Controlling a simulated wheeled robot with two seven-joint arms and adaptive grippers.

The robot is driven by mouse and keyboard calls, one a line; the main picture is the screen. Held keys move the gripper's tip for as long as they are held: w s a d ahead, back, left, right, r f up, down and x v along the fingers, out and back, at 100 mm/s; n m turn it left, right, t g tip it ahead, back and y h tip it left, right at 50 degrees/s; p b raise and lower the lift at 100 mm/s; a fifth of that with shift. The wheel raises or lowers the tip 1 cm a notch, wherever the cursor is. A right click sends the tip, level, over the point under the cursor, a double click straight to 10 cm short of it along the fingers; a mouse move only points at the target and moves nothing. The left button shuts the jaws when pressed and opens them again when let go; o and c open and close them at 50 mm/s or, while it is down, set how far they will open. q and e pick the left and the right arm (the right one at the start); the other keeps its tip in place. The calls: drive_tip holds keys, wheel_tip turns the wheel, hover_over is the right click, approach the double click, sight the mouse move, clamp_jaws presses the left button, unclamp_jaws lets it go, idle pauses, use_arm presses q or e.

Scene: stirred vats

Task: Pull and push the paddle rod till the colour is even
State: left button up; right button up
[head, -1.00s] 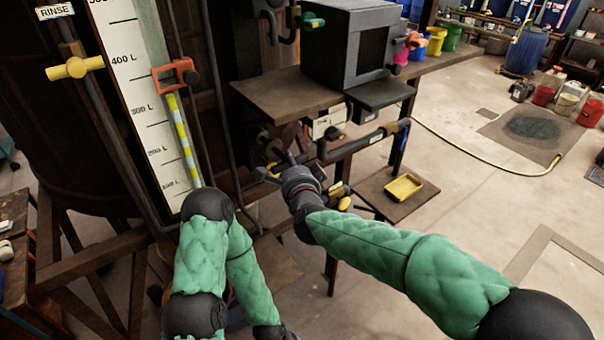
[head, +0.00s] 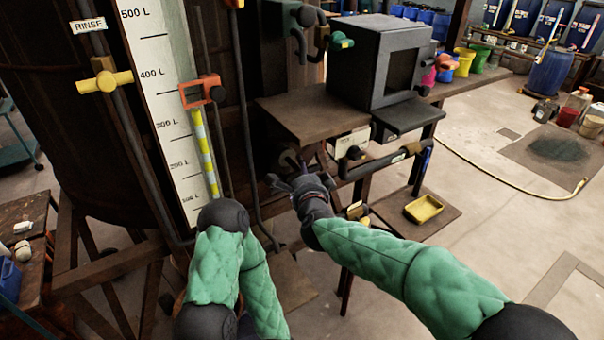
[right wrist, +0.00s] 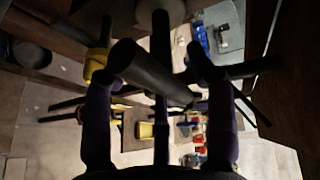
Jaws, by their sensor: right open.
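The vat (head: 110,150) stands at left with a white litre scale (head: 160,90) and a sight tube (head: 205,150) striped yellow and pale blue. My right gripper (head: 292,184) is open in front of the vat's lower fittings, below the small shelf. In the right wrist view a dark blunt-ended rod (right wrist: 150,72) lies slantwise between the spread fingers of the gripper (right wrist: 155,65). It looks like the paddle rod; I cannot tell whether the fingers touch it. In the head view my gripper hides most of it.
A grey box (head: 380,60) stands on the shelf (head: 300,112) above. A yellow tray (head: 423,209) sits on a low stand. Open floor lies at right, crossed by a yellow hose (head: 500,180).

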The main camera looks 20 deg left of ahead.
drive_tip(key=shift+s, duration=0.1)
drive_tip(key=v, duration=1.2)
drive_tip(key=w+d+f+n+g+h+b, duration=0.15)
drive_tip(key=d+f, duration=0.45)
drive_tip(key=f, duration=0.7)
drive_tip(key=d+f+n+g+h+b, duration=0.1)
drive_tip(key=d+f+n+g+b, duration=0.3)
drive_tip(key=f, duration=0.9)
drive_tip(key=d+f+g+h, duration=0.1)
drive_tip(key=d+f+h, duration=0.1)
drive_tip(key=d+f, duration=0.8)
drive_tip(key=s+d+f+n+g+b, duration=0.1)
drive_tip(key=s+d+f+g+b, duration=0.1)
drive_tip(key=s+f, duration=0.8)
drive_tip(key=s+d+f+n+g+b, duration=0.2)
drive_tip(key=s+d+f+g, duration=0.2)
drive_tip(key=s+f, duration=0.7)
wheel_tip(320, 180, down, 5)
drive_tip(key=shift+d+f+g+y+b, duration=0.1)
drive_tip(key=shift+d+g+y+b, duration=0.3)
drive_tip(key=shift+g, duration=0.15)
drive_tip(key=shift+s+n, duration=0.15)
drive_tip(key=shift+n, duration=0.1)
